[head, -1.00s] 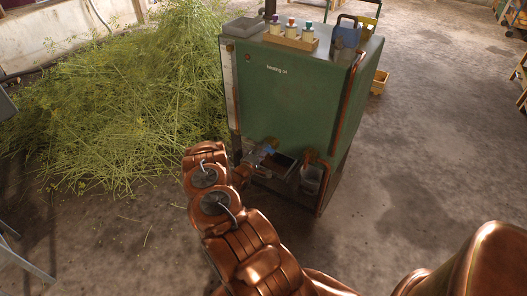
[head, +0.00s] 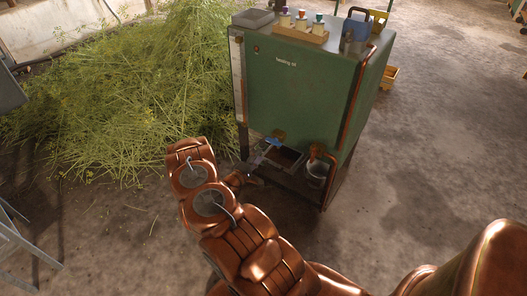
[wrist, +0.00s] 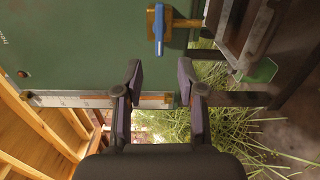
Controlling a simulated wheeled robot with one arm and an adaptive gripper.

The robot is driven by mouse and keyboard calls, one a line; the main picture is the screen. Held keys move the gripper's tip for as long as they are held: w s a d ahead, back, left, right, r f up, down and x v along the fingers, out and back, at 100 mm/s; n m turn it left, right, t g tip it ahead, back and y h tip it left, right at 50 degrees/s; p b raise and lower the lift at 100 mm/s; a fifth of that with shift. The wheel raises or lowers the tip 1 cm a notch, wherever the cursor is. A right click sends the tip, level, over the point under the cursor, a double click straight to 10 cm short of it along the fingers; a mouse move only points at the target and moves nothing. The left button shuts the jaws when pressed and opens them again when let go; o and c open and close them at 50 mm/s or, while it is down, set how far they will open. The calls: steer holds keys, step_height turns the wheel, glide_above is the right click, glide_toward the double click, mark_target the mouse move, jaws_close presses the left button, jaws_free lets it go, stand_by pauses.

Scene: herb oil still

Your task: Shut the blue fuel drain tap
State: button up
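The blue drain tap (head: 277,138) is low on the front of the green heating oil tank (head: 300,90). In the wrist view, the tap's blue lever (wrist: 159,28) lies across its brass body, beyond my fingertips. My gripper (wrist: 159,75) is open and empty there, its two dark fingers apart, with the tank's face (wrist: 75,55) behind. In the head view my gripper (head: 256,161) is low at the tank's front, left of the tap and apart from it. The fingertips are too small to make out there.
A large heap of cut herbs (head: 130,110) lies left of the tank. Bare floor (head: 400,190) is free at the right.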

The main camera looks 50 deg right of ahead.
steer(key=shift+a, duration=0.95)
